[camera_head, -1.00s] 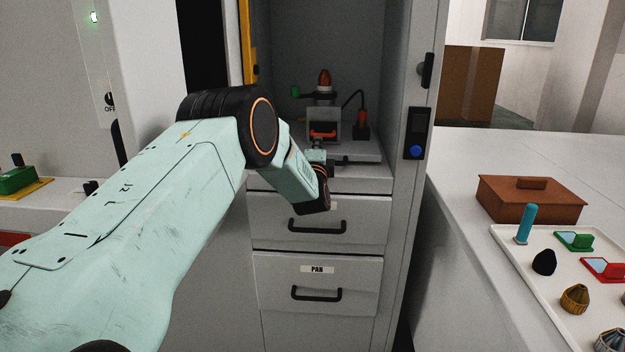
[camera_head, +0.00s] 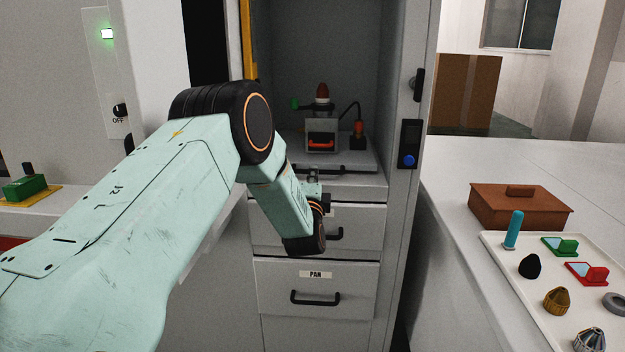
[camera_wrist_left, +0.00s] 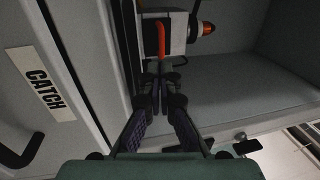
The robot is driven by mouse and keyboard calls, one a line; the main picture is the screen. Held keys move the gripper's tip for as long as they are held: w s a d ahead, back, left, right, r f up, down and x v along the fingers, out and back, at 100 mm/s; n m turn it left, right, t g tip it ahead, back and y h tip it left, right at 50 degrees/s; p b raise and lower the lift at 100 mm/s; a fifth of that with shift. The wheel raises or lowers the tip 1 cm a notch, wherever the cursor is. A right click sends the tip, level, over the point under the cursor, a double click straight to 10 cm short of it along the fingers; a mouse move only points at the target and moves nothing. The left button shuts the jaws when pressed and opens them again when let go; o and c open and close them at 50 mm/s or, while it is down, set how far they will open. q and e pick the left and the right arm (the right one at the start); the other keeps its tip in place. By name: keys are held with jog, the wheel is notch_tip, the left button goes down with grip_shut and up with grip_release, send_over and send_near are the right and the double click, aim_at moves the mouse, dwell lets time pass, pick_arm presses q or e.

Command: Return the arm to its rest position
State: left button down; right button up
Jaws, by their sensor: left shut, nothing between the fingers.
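My left arm reaches in from the left in the head view and ends in front of the tall grey cabinet (camera_head: 398,240). Its gripper (camera_head: 326,183) is small and partly hidden by the wrist, in front of the upper drawer and the shelf edge. In the left wrist view the gripper (camera_wrist_left: 158,92) points at the cabinet interior, its dark fingers together with nothing between them. A grey device (camera_head: 321,130) with a red handle and a red-brown top stands on the shelf beyond it. My right gripper is not in view.
The lower drawer (camera_head: 345,280) is labelled PAN; the upper drawer (camera_head: 365,222) is partly behind my wrist. At right, a counter holds a brown box (camera_head: 510,208) and a white tray (camera_head: 510,268) with several small parts. A green-lit switch panel (camera_head: 105,75) is at left.

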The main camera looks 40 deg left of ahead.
pick_arm(q)
jog(key=shift+v, duration=1.55)
